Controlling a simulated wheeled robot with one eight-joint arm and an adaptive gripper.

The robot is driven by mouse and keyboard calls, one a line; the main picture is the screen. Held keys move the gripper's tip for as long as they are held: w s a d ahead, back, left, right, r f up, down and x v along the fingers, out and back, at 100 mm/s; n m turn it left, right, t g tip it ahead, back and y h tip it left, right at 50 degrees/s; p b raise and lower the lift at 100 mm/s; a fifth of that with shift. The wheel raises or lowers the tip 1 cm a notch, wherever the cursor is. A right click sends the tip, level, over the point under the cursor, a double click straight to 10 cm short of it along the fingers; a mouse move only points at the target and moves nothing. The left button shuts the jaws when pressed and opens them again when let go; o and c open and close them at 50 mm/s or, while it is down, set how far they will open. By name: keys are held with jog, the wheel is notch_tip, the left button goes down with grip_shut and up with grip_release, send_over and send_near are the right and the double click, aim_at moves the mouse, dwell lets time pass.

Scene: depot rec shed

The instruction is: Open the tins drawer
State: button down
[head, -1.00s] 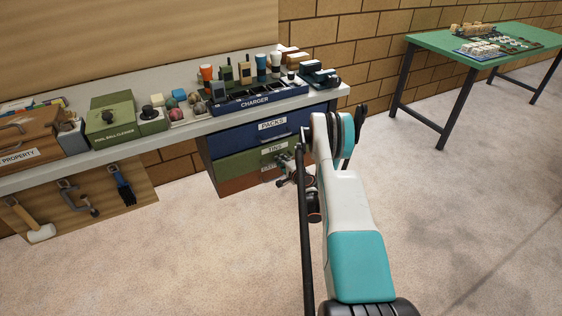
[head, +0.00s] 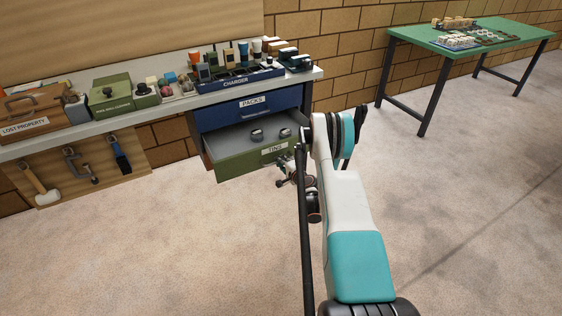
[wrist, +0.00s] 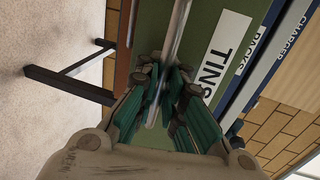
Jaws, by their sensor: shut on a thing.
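The green tins drawer (head: 240,161) is pulled out from the cabinet under the bench in the head view. Its grey inside shows, with a few small dark round tins (head: 257,135) lying in it. In the wrist view the drawer's green front (wrist: 196,50) carries the white TINS label, and a metal bar handle (wrist: 177,32) runs along it. My gripper (wrist: 163,85) is shut on this handle. In the head view my gripper (head: 284,172) is at the drawer front's right end, partly hidden by my arm.
The blue packs drawer (head: 247,109) above is closed. The bench top (head: 130,123) holds a charger, green boxes and a lost property case. Tools hang on a board (head: 100,178) at left. A green table (head: 470,42) stands back right. The floor is clear.

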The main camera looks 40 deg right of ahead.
jog(key=shift+s+r, duration=0.1)
jog(key=shift+s, duration=0.35)
jog(key=c, duration=2)
grip_release()
jog(key=shift+a+r, duration=0.1)
